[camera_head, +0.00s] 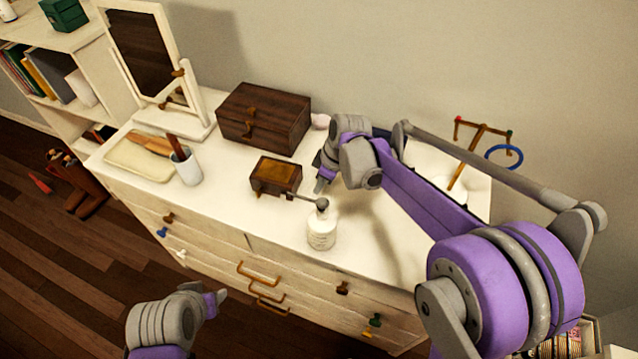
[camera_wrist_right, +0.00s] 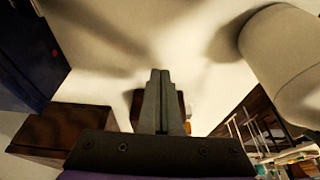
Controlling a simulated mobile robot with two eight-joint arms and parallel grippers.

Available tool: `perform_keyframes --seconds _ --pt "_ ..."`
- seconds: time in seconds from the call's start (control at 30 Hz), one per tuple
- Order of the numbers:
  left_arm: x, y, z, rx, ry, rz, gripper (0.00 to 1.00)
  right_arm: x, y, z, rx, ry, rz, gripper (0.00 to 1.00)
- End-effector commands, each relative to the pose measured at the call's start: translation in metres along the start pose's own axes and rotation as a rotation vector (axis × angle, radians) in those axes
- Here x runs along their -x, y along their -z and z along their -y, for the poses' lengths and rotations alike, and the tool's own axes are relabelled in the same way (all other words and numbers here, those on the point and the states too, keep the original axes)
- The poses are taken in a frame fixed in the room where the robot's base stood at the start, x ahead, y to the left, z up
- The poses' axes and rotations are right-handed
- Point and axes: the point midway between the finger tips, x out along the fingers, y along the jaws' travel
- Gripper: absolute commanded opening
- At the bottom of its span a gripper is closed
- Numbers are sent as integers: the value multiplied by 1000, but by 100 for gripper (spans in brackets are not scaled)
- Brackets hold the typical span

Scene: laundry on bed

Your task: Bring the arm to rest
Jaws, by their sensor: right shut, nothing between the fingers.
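My right gripper (camera_head: 320,185) hangs over the top of a white dresser (camera_head: 270,222), just right of a small brown box (camera_head: 275,175) and behind a white pump bottle (camera_head: 321,230). In the right wrist view its fingers (camera_wrist_right: 160,76) are together with nothing between them, pointing toward the pale dresser top. My right arm reaches in from the lower right across the dresser. My left gripper (camera_head: 222,297) is low in the head view, in front of the dresser and apart from it; its finger gap is unclear.
A dark wooden box (camera_head: 263,118), a mirror (camera_head: 150,55), a cream tray (camera_head: 138,160) and a white cup (camera_head: 187,168) stand on the dresser. A jewelry stand (camera_head: 470,150) is at the right behind my arm. Open wooden floor (camera_head: 60,270) lies at the left.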

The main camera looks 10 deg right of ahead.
Motion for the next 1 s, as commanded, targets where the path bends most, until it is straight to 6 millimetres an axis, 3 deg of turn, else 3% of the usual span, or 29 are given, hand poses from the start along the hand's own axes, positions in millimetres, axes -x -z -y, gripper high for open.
perform_keyframes --seconds 0.03,0.2,0.4,0.8,1.0 --pt "1 1 0 0 0 -1 50 18 0 0 -2 -1 0 0" --pt "3 3 0 0 0 -2 50 57 0 0 -1 0 1 0" --pt "4 4 0 0 0 -3 50 88 0 0 -1 0 0 0" --pt "5 4 0 0 0 -4 50 100 -2 2 -9 -3 1 0" --pt "5 5 0 0 0 -4 50 110 -30 31 -169 -70 4 0"
